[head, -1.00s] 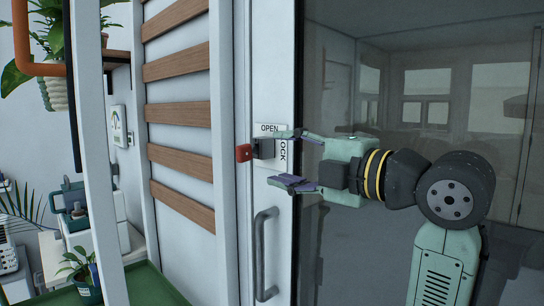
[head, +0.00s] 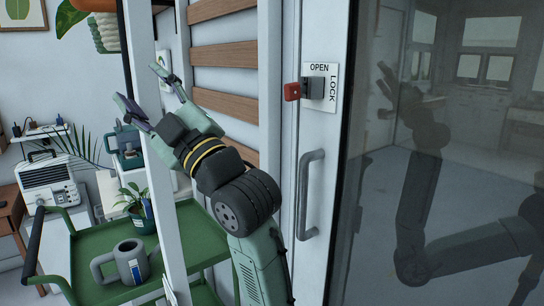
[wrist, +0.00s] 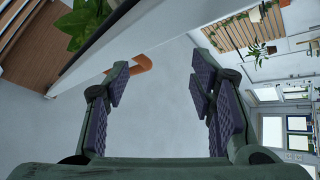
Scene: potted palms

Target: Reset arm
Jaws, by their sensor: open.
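My gripper (head: 143,97) is raised at the left of the head view, in front of a white post and the wooden slats. Its fingers point up and to the left. In the wrist view my gripper (wrist: 160,95) is open, with nothing between its two dark padded fingers. A red-handled lock switch (head: 292,91) sits on a white plate marked OPEN and LOCK (head: 320,72) on the door frame. The red handle points left, toward the viewer's side of the OPEN label. My gripper is well apart from it.
A grey door handle (head: 308,195) is below the switch, beside a glass door (head: 440,200) that reflects my arm. A green cart (head: 95,262) with a grey watering can (head: 127,262) and a potted plant (head: 137,205) stands at lower left. A white post (head: 150,130) is close to my gripper.

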